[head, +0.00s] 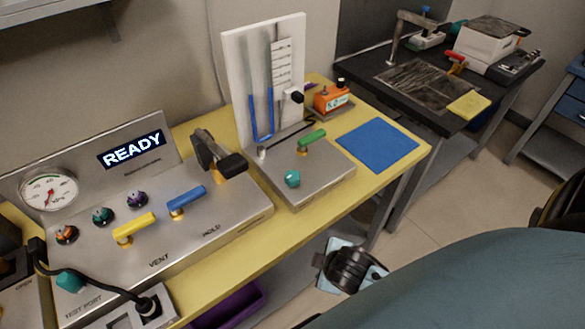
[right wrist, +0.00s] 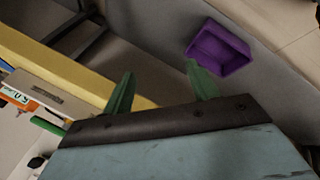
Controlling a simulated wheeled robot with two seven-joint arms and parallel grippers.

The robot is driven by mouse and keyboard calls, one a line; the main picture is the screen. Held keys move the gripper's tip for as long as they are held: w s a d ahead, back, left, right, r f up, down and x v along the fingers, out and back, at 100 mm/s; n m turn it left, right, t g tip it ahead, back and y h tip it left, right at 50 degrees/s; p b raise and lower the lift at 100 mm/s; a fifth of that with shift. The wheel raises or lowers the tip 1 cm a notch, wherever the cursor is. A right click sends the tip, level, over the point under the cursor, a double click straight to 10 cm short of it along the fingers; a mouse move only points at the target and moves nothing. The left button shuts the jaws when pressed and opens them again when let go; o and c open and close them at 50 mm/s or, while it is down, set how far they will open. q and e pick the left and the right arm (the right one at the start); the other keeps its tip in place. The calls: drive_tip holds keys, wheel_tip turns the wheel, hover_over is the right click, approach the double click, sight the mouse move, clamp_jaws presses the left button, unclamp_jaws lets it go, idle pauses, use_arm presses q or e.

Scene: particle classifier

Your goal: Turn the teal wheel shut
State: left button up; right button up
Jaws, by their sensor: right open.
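One teal knob (head: 292,178) sits upright on the front of the metal base below the white tube panel, near a green lever. The other teal knob (head: 70,281) is at the lower left, beside the test port. My right gripper (right wrist: 158,72) shows in the right wrist view with its two green fingers apart and nothing between them. It is beside the yellow bench's edge, away from both knobs. My left gripper is not in view.
The green lever (head: 312,136), blue mat (head: 377,145) and orange device (head: 332,98) are on the yellow bench. The console has a yellow lever (head: 134,225) and blue lever (head: 186,199). A purple bin (right wrist: 222,48) is lower down. A dark table (head: 440,113) stands behind.

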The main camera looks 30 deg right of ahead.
wheel_tip(320, 180, up, 6)
drive_tip(key=w+n+t, duration=0.2)
drive_tip(key=n, duration=0.1)
drive_tip(key=n+t+y+p, duration=0.25)
drive_tip(key=n+t, duration=0.35)
drive_tip(key=n, duration=2)
approach(295, 177)
use_arm(q)
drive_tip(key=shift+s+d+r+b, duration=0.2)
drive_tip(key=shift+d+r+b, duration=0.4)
drive_tip(key=shift+b, duration=0.35)
use_arm(e)
drive_tip(key=shift+y, duration=0.45)
drive_tip(key=x, duration=1.1)
drive_tip(key=shift+d, duration=0.3)
drive_tip(key=shift+c, duration=0.5)
